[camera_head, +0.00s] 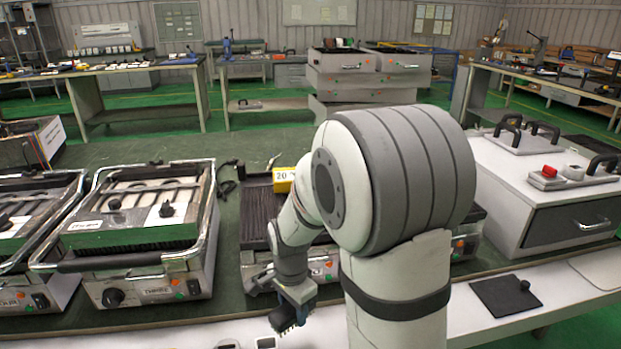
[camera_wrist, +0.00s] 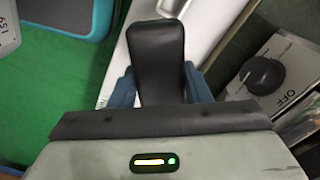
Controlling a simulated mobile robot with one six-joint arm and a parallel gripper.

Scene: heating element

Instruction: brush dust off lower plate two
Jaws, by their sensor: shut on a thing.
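My gripper (camera_head: 297,300) is low in front of the middle grill, over the bench's front edge. It is shut on a black brush (camera_head: 284,319), whose dark bristled end points down and left. In the wrist view the brush's black handle (camera_wrist: 157,60) stands between the blue fingers of my gripper (camera_wrist: 160,90). The middle grill has a dark ribbed lower plate (camera_head: 258,212), partly hidden behind my arm. Dust on it cannot be made out. The brush is apart from this plate.
A yellow block (camera_head: 284,179) marked 20 is at the back of the middle grill. A closed grill (camera_head: 135,235) stands to the left, with another at the left edge. A white box (camera_head: 550,195) with handles and a black pad (camera_head: 505,295) are on the right.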

